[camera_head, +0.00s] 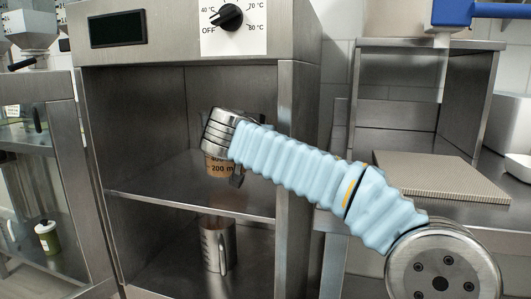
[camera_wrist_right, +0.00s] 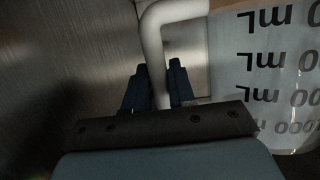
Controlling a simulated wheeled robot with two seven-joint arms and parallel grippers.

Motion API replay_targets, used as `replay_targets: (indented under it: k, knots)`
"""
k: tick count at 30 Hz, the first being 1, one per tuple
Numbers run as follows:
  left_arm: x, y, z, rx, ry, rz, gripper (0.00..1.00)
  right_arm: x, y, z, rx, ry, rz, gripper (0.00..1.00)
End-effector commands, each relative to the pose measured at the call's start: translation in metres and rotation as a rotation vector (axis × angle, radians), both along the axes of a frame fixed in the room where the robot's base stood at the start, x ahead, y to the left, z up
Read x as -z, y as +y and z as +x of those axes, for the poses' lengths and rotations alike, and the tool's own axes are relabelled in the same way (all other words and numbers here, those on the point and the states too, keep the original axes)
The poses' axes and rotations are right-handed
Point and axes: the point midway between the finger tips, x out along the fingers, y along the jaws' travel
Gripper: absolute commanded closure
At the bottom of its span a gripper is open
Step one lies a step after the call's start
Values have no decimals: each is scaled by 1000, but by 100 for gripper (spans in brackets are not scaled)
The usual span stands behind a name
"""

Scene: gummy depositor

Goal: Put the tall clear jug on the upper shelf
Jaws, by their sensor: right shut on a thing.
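The clear jug (camera_head: 216,168) with dark mL markings is inside the upper compartment of the steel cabinet, mostly hidden behind my right wrist. Its lower part looks brownish there. It looks upright over the upper shelf (camera_head: 150,183); I cannot tell whether its base touches the shelf. In the right wrist view the jug (camera_wrist_right: 262,75) fills the right side, its markings upside down. My right gripper (camera_wrist_right: 158,88) is shut on the jug's pale handle (camera_wrist_right: 152,45). In the head view the right gripper (camera_head: 238,178) is mostly hidden by the wrist. My left gripper is not in view.
A metal jug (camera_head: 217,245) stands in the compartment below. The cabinet's right front post (camera_head: 291,140) is close behind my forearm. A dial (camera_head: 229,17) is above the opening. A ribbed board (camera_head: 430,177) lies on the right counter. The upper shelf's left part is free.

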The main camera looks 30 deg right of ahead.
Motion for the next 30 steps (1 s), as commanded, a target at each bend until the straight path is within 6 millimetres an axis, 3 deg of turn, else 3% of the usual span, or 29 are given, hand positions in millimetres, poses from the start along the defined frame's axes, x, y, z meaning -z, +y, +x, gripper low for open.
replay_targets:
  k: [4, 13, 14, 18, 30]
  knots:
    - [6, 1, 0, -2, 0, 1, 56, 24, 0, 0, 0, -1, -2, 100]
    - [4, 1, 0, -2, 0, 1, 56, 29, -3, 3, -2, -2, -1, 100]
    - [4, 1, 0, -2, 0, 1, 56, 31, -3, 3, -2, 2, 0, 71]
    - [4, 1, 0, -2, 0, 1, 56, 31, -3, 3, -2, 2, 0, 50]
    - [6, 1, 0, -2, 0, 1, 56, 28, 6, -4, -3, -1, -1, 50]
